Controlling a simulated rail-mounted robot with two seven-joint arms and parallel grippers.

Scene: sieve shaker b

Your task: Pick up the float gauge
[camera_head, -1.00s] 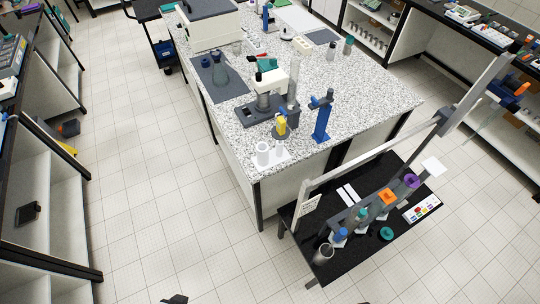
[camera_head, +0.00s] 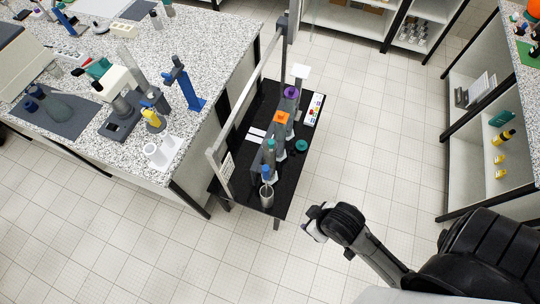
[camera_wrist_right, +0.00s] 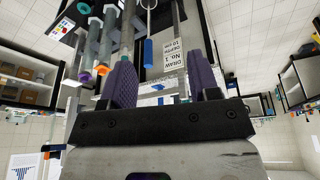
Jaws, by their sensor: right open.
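I cannot tell for sure which thing is the float gauge. On the low black table (camera_head: 228,187), a blue-topped piece (camera_head: 266,171) stands above a grey cup (camera_head: 266,195). In the right wrist view a blue cylinder (camera_wrist_right: 148,52) on a thin rod shows beyond the fingers. Beside it is a row of tall grey tubes with teal, orange (camera_head: 282,117) and purple (camera_head: 291,92) pieces. My right gripper (camera_head: 315,224) is to the right of the table's near end, apart from it. In its own view the purple-grey fingers (camera_wrist_right: 162,80) are apart and empty. My left gripper is out of view.
A grey frame with an upright post (camera_head: 283,42) runs along the table's left side. A teal lid (camera_head: 302,146) and a colour card (camera_head: 314,109) lie on its right. The speckled bench (camera_head: 215,75) stands left.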

